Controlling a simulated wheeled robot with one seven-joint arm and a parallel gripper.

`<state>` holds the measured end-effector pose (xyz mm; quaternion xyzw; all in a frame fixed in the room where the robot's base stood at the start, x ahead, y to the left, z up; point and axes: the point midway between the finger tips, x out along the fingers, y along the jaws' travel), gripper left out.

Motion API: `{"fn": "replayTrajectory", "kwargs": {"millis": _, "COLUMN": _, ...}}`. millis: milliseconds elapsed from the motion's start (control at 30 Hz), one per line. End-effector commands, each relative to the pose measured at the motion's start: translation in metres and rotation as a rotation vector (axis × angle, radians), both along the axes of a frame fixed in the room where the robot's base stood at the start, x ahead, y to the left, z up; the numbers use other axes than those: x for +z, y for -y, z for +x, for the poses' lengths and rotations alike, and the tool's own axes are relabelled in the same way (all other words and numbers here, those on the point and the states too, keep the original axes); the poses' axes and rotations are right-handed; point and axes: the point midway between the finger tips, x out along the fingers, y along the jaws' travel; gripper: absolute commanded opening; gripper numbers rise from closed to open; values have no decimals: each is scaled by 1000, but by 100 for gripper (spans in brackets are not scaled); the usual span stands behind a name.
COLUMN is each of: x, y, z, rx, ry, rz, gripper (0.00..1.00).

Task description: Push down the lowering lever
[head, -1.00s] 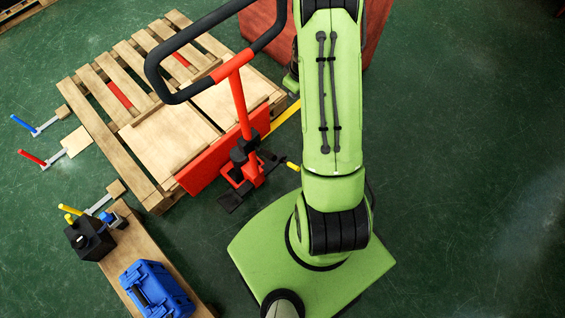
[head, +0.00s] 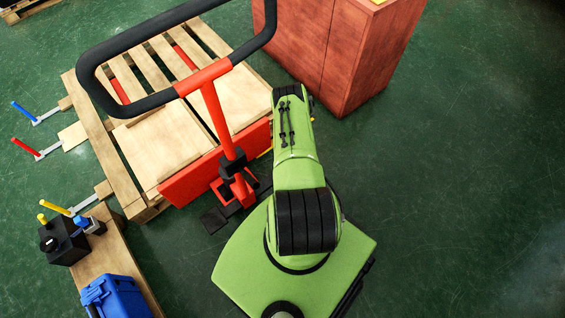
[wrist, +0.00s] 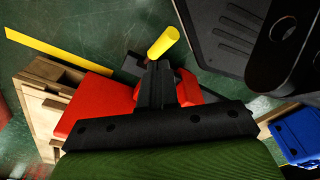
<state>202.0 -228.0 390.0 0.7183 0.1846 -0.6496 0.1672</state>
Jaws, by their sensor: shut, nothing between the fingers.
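The lowering lever appears to be the yellow-tipped bar (wrist: 163,43) in the wrist view. It stands just beyond the fingertips of my gripper (wrist: 156,66). My black fingers are shut and empty, and whether they touch the lever I cannot tell. In the head view my green arm hides the gripper and this lever. The red pallet jack (head: 217,120) with its black looped handle (head: 110,45) stands left of my arm. Its red base lies low behind my fingers in the wrist view.
A wooden pallet (head: 108,150) sits on the jack's far side. A reddish wooden cabinet (head: 335,50) stands behind my arm. A blue case (head: 112,298) and black box (head: 62,242) sit on a wooden board (head: 105,262). The green floor at right is clear.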

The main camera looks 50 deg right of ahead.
Motion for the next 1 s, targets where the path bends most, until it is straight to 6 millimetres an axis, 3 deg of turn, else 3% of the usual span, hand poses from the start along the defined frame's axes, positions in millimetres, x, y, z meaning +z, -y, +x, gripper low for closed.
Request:
{"fn": "replayTrajectory", "kwargs": {"millis": 467, "x": -9, "y": -2, "z": -3, "rx": 3, "ry": -1, "rz": 1, "gripper": 0}}
{"fn": "replayTrajectory", "kwargs": {"millis": 1000, "x": -74, "y": -6, "z": 2, "rx": 3, "ry": 0, "rz": 3, "gripper": 0}}
